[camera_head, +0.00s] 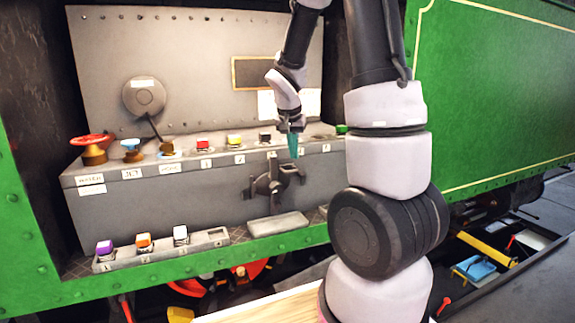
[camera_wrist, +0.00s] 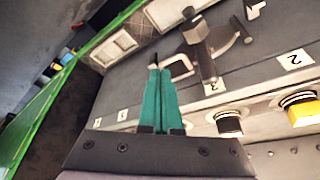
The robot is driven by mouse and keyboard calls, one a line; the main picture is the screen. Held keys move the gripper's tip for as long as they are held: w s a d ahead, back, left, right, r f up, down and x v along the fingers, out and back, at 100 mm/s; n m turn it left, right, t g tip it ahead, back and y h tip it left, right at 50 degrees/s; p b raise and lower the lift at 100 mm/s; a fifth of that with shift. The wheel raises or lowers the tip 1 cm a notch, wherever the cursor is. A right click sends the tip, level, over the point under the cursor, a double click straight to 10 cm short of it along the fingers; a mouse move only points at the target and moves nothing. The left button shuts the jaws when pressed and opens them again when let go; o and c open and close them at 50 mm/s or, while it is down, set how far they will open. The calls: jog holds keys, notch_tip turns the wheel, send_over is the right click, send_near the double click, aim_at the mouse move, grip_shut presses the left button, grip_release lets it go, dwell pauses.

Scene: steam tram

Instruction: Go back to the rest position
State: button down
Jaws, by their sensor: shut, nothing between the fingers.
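My gripper (camera_head: 293,146) hangs in front of the grey control panel, in the air near the ledge's front edge. Its teal fingers are shut with nothing between them. In the wrist view the shut fingers (camera_wrist: 162,98) point toward a dark cross-shaped handle (camera_wrist: 203,52) on the panel front. The same handle (camera_head: 273,187) shows in the head view below and left of the fingers. A gap between the fingers and the handle appears to remain, but its depth is hard to judge. My arm reaches over from the right and hides part of the panel.
Numbered buttons, including a red one (camera_head: 202,146) and a yellow one (camera_head: 234,141), line the ledge. A red valve wheel (camera_head: 91,144) stands at the left. A lower tray (camera_head: 208,239) holds purple, orange and white blocks. Tools lie in a dark tray (camera_head: 490,260) at the right.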

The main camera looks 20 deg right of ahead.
jog(key=v, duration=0.5)
jog(key=shift+s+a, duration=0.1)
jog(key=s+a+r+n+t+y, duration=0.1)
jog(key=s+a+r, duration=0.3)
jog(key=s, duration=0.6)
jog(key=s+a+r+n+t+y, duration=0.2)
jog(key=s+a+r, duration=0.3)
jog(key=s+r, duration=0.3)
jog(key=shift+s+r+n+t+y, duration=0.3)
jog(key=shift+s+r+t+y, duration=0.15)
jog(key=shift+s+y, duration=0.5)
jog(key=c, duration=1.5)
grip_release()
jog(key=shift+a, duration=0.1)
jog(key=shift+c, duration=0.2)
